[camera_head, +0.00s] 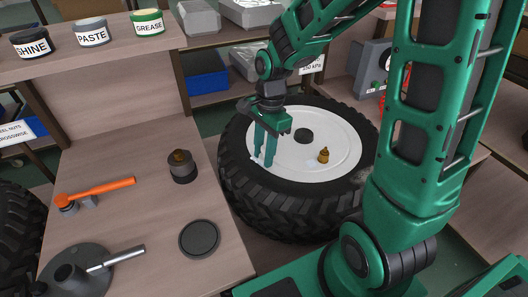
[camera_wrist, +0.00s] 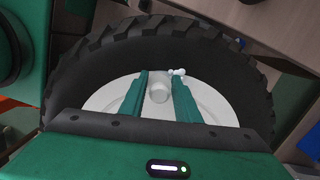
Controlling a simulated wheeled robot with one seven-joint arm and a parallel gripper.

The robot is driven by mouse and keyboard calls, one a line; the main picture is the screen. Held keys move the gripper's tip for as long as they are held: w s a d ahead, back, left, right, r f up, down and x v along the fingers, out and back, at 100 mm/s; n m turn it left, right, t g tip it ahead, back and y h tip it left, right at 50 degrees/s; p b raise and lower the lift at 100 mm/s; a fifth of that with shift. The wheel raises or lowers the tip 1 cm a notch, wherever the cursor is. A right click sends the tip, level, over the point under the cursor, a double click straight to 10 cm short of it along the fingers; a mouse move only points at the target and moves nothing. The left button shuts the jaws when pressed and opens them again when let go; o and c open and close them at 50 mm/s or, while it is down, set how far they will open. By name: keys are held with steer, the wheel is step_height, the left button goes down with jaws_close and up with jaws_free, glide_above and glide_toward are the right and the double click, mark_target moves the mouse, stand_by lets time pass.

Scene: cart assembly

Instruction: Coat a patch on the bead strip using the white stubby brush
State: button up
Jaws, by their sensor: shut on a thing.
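My gripper (camera_head: 264,158) points down over the left side of the wheel's white disc, close to where the disc meets the black tire (camera_head: 262,205). In the wrist view my gripper (camera_wrist: 159,76) has a pale stubby cylinder (camera_wrist: 160,93) between its fingers; it looks like the white stubby brush. A small white piece (camera_wrist: 179,72) shows beside the right fingertip. The bead strip cannot be told apart from the rim of the white disc (camera_head: 330,130). Whether the brush touches the wheel is hidden by the fingers.
A brass fitting (camera_head: 323,155) and a dark hub cap (camera_head: 303,135) are on the disc. The left bench holds an orange-handled hammer (camera_head: 105,190), a dark pot (camera_head: 182,168) and a round black lid (camera_head: 199,239). SHINE, PASTE and GREASE tins (camera_head: 92,32) stand on the shelf.

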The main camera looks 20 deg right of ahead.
steer(key=shift+w+a+f, duration=0.1)
steer(key=shift+w+a, duration=0.1)
steer(key=shift+w, duration=0.25)
steer(key=shift+w+a, duration=0.15)
steer(key=shift+w, duration=0.3)
jaws_close()
steer(key=shift+w+d, duration=0.15)
steer(key=shift+w, duration=2.1)
steer(key=shift+d, duration=0.1)
step_height(320, 180, up, 6)
steer(key=shift+r, duration=0.2)
step_height(320, 180, up, 3)
steer(key=shift+f, duration=0.1)
